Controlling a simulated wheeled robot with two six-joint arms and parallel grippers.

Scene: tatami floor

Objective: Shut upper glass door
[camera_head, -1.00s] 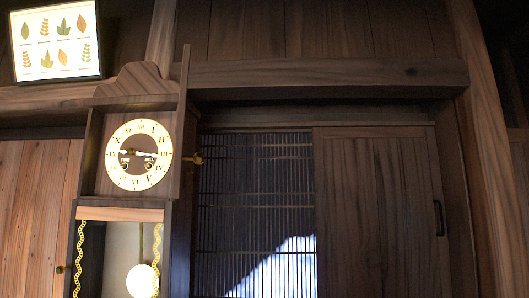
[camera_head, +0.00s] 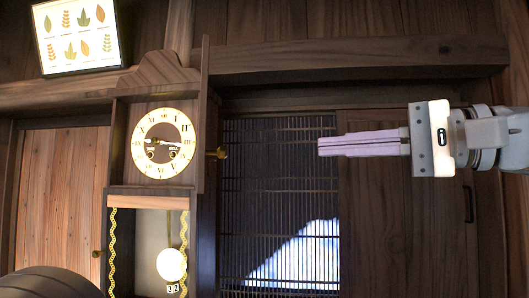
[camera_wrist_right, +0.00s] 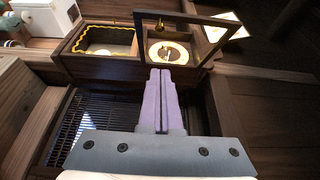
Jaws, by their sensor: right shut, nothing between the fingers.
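The wooden wall clock (camera_head: 158,184) stands left of centre in the head view, with a round dial (camera_head: 163,143) and a pendulum compartment below. Its upper door (camera_head: 204,110) stands open, swung out at the dial's right side and seen nearly edge-on, with a brass knob (camera_head: 221,153) pointing right. In the right wrist view the open door frame (camera_wrist_right: 222,45) stands out from the clock beyond the fingers. My right gripper (camera_head: 320,146) is shut and empty, its fingers pointing left, apart from the door and right of the knob. My left gripper is not in view.
Behind are a slatted lattice panel (camera_head: 280,200) and a wooden sliding door (camera_head: 400,230). A leaf picture (camera_head: 76,35) hangs at upper left. The space between the right fingertips and the door looks clear.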

